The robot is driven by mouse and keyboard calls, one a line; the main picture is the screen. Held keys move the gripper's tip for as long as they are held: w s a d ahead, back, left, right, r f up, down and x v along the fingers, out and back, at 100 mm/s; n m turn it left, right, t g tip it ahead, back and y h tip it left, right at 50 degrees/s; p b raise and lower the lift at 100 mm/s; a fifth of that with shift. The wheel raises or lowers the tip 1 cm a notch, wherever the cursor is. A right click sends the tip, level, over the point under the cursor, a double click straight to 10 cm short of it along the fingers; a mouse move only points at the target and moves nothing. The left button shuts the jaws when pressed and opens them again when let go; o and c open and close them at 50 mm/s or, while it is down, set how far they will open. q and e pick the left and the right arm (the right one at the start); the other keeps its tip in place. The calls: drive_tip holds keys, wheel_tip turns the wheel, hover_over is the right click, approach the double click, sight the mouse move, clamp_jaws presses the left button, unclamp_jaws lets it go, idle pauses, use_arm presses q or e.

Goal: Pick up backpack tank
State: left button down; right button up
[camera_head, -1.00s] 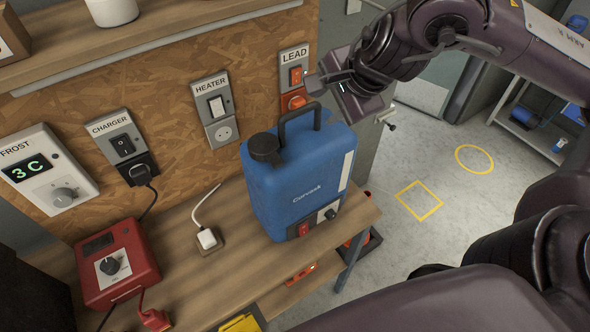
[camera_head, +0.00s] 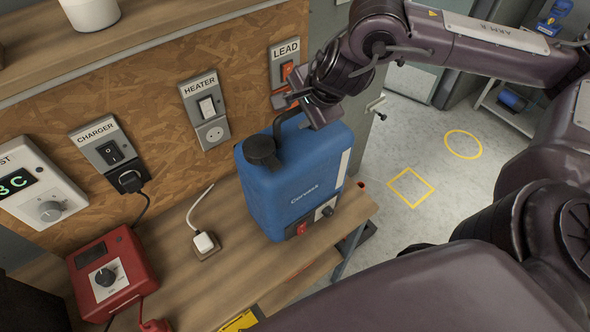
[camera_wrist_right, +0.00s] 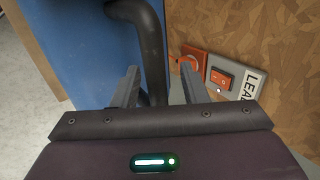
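The blue backpack tank (camera_head: 296,183) stands upright on the wooden bench, with a black cap (camera_head: 262,150) and a black carry handle (camera_head: 279,124) on top. My right gripper (camera_head: 298,106) is at the handle, hiding part of it and part of the tank's top. In the right wrist view the tank (camera_wrist_right: 68,55) fills the left side. There the handle (camera_wrist_right: 150,45) lies between the two spread fingers of my right gripper (camera_wrist_right: 160,85), with a gap seen towards the right finger. My left gripper is not in view.
The wall panel behind holds the orange LEAD switch (camera_head: 287,72), HEATER socket (camera_head: 205,110) and CHARGER socket (camera_head: 112,152). A red box (camera_head: 110,275) and white plug (camera_head: 205,243) lie left of the tank on the bench (camera_head: 235,275). Open floor lies to the right.

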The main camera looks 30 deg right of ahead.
drive_tip(key=shift+s, duration=0.2)
drive_tip(key=shift+w, duration=0.1)
clamp_jaws()
idle(1.0)
drive_tip(key=shift+w+r, duration=0.15)
drive_tip(key=shift+r, duration=0.05)
